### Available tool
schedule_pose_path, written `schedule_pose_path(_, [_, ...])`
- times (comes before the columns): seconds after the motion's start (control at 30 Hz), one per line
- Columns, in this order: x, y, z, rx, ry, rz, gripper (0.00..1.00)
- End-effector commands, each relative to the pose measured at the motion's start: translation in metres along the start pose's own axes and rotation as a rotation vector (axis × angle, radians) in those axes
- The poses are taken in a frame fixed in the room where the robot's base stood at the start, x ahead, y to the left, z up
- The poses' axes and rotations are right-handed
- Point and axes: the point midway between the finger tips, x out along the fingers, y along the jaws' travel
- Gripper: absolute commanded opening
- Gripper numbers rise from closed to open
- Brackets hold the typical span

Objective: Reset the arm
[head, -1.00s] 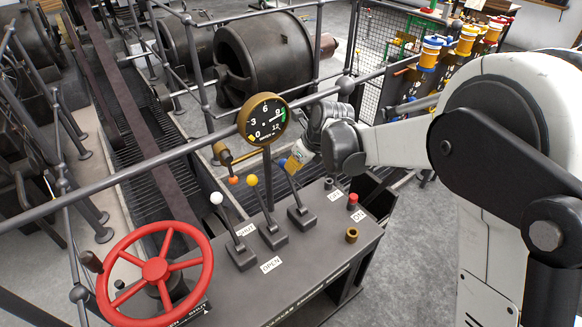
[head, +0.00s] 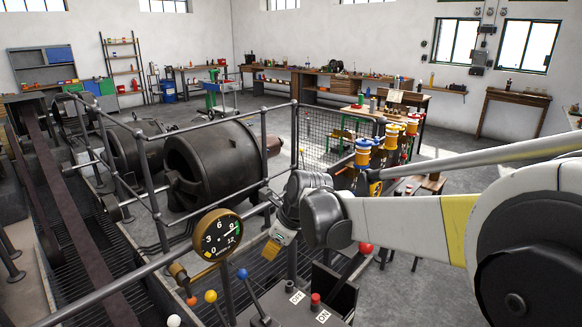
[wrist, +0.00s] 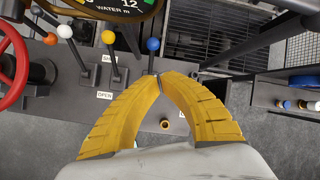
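My gripper (head: 272,250) hangs over the control console, its yellow fingers pointing down. In the wrist view its two curved yellow fingers (wrist: 160,77) meet at the tips with nothing visible between them. The lever with the blue knob (head: 242,274) stands just below and left of the fingers in the head view, apart from them. In the wrist view the blue knob (wrist: 153,44) shows just beyond the fingertips. My arm reaches in from the right, bent at the wrist joint.
The round gauge (head: 217,234) stands close left of my gripper. Levers with yellow (head: 211,296) and white (head: 174,320) knobs, a red button (head: 316,300) and a red handwheel (wrist: 12,68) are near. A railing (head: 150,195) and large dark dynamo (head: 215,165) lie behind.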

Motion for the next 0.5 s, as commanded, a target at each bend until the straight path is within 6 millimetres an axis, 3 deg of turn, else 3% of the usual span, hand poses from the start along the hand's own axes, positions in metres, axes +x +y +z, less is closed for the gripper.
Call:
schedule_pose_path(0.2, [-0.089, 0.013, -0.077, -0.523, 0.072, -0.111, 0.0])
schedule_pose_path(0.3, [-0.122, 0.027, -0.116, -0.8, 0.135, -0.149, 0.0])
schedule_pose_path(0.5, [-0.167, 0.069, -0.198, -1.344, 0.307, -0.17, 0.0])
